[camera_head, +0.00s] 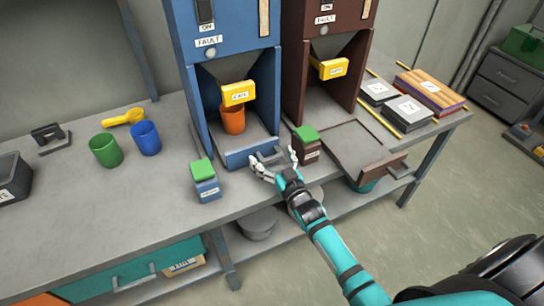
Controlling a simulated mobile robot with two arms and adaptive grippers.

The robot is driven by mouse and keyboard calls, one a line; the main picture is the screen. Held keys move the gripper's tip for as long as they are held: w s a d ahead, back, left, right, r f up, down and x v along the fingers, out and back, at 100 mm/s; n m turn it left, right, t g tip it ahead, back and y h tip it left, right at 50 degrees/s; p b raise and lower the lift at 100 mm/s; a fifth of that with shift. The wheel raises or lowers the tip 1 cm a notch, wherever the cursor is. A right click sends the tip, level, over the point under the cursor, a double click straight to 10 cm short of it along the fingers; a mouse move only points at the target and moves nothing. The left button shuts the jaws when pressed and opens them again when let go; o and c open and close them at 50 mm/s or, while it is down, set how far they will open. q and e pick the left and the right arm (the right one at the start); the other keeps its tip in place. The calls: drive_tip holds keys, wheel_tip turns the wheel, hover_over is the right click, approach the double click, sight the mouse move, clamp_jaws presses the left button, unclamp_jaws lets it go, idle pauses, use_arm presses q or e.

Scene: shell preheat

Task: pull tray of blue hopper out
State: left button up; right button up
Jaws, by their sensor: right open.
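The blue hopper (183,45) stands on the workbench at the centre. Its blue tray (238,158) is at the bottom front, pushed in, with a dark handle (268,156) on its front. An orange cup (233,122) stands inside the hopper's opening, beneath a yellow labelled block (238,93). My right gripper (275,163) is open at the tray's front, with its fingers spread to either side of the handle. I cannot tell if they touch it. My left gripper is not in view.
The brown hopper (296,50) stands right of it, its tray (345,146) out. Green-topped boxes (207,190) and (306,152) flank my gripper. Green (106,151) and blue (145,139) cups stand left. Labelled plates (407,112) lie right. The bench's front left is clear.

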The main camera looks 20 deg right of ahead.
drive_tip(key=shift+w, duration=0.25)
drive_tip(key=c, duration=1.7)
drive_tip(key=s+p, duration=0.4)
drive_tip(key=s, duration=0.4)
drive_tip(key=shift+s+d+r, duration=0.1)
drive_tip(key=shift+s+r, duration=0.05)
drive_tip(key=shift+s, duration=0.05)
drive_tip(key=s+p, duration=0.4)
drive_tip(key=s, duration=1)
drive_tip(key=shift+d+f, duration=0.25)
